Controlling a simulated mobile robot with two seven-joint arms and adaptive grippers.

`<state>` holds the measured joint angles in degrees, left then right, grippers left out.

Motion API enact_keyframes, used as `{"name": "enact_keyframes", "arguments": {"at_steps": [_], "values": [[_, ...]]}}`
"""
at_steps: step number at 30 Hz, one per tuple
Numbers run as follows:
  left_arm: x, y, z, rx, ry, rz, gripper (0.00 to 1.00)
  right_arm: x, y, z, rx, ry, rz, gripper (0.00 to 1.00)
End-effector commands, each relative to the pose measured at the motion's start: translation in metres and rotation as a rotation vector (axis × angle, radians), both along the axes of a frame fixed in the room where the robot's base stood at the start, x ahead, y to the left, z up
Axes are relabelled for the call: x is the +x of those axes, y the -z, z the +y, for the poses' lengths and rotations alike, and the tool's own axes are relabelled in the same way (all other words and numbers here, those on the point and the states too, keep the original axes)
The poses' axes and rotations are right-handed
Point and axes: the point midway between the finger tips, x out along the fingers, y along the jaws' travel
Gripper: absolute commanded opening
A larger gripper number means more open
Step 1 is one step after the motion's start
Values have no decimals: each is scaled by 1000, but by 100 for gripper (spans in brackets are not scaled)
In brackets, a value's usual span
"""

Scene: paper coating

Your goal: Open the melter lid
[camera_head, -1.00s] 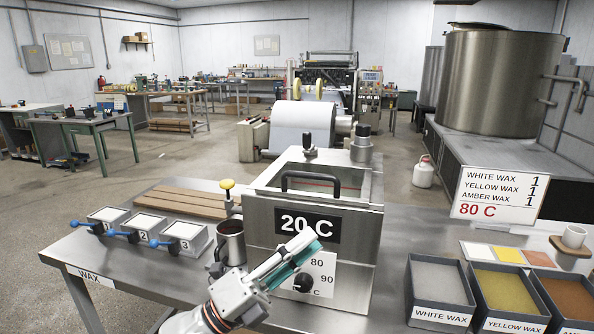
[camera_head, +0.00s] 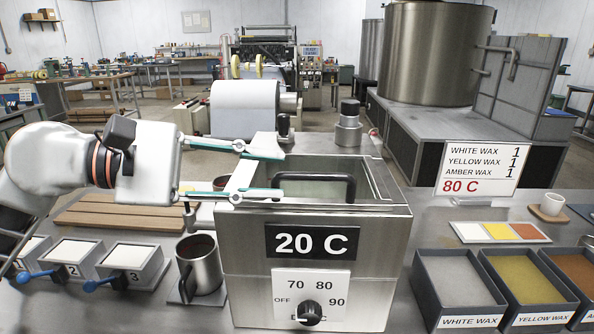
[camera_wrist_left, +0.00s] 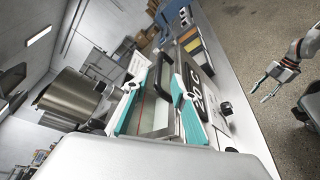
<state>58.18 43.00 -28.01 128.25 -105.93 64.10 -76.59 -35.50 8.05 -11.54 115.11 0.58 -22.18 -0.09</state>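The melter (camera_head: 240,265) is a steel box with a "20 C" display and a dial. Its lid (camera_head: 375,178) lies flat on top, with a glass-like pane and a black bar handle (camera_head: 315,178) near the front edge. My left gripper (camera_head: 281,174) comes in from the left over the lid. Its teal-lined fingers are spread, one behind and one in front of the handle's left end; I cannot tell whether they touch it. The left wrist view shows the handle (camera_wrist_left: 162,92) between the fingers. My right gripper (camera_wrist_left: 262,90) is empty, with spread fingers, above the floor.
A metal mug (camera_head: 205,265) and several moulds with blue handles (camera_head: 130,262) stand left of the melter. Wax bins (camera_head: 455,290) and a recipe sign (camera_head: 480,167) are on the right. A knob post (camera_head: 284,128) and a cylinder (camera_head: 348,130) stand at the melter's back.

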Motion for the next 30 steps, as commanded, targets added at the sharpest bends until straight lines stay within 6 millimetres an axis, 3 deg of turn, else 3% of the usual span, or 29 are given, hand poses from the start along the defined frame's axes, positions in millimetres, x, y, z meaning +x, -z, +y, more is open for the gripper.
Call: {"name": "enact_keyframes", "arguments": {"at_steps": [5,18,30], "values": [[4,0,-9,13,-3,-19,26,-2,-1,0,-1,0,3,40],[22,13,-65,11,-3,-16,26,-12,-1,2,9,1,21,40],[24,16,-71,11,-5,-16,24,-10,0,3,11,-1,21,40]]}}
